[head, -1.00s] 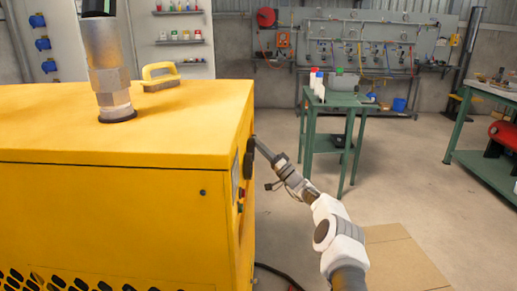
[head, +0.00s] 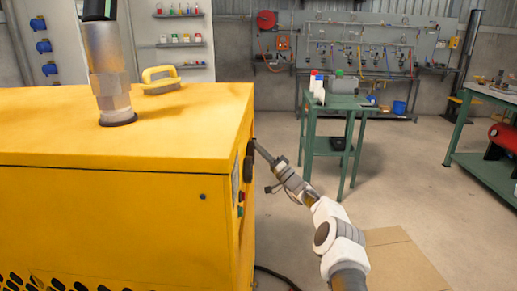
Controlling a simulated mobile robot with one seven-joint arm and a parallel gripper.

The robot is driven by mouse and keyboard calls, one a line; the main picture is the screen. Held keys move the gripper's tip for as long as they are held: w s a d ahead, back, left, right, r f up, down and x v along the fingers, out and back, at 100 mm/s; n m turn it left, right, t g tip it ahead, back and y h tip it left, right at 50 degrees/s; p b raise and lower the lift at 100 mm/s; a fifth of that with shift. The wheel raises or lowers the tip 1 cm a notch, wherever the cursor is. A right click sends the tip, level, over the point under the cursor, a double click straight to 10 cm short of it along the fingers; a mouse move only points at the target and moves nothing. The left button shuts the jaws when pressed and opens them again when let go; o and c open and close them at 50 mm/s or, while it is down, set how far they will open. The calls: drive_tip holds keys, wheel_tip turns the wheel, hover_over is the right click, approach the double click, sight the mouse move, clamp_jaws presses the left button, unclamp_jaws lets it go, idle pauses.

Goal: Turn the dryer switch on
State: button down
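The yellow cabinet (head: 110,225), which looks like the dryer, fills the left of the head view. Its right side carries the controls and shows at a steep angle. I cannot tell which of these is the switch. My gripper (head: 256,144) reaches to the upper part of this side, close to the black part. Contact cannot be made out. Its fingers are too small and partly hidden to show whether they are open.
A green table (head: 347,101) with bottles is behind my arm. Cardboard (head: 400,262) and a dark cable (head: 277,275) lie on the floor. Floor right of the cabinet is mostly clear.

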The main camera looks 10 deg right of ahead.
drive_tip(key=shift+r+p, duration=0.2)
drive_tip(key=shift+p, duration=0.1)
drive_tip(key=shift+s+r+m+g+h+p, duration=0.15)
drive_tip(key=shift+m+g+h+p, duration=0.3)
drive_tip(key=shift+m+h+p, duration=1.2)
drive_tip(key=shift+r+m+g+h+p, duration=0.2)
drive_tip(key=shift+m+g+h+p, duration=0.25)
drive_tip(key=shift+m+p, duration=1.45)
drive_tip(key=shift+s+r+m+g+h+p, duration=0.15)
drive_tip(key=shift+m+g+h+p, duration=0.55)
drive_tip(key=shift+p, duration=1.95)
drive_tip(key=shift+m+h, duration=0.25)
drive_tip(key=shift+h, duration=0.15)
drive_tip(key=c, duration=0.9)
unclamp_jaws()
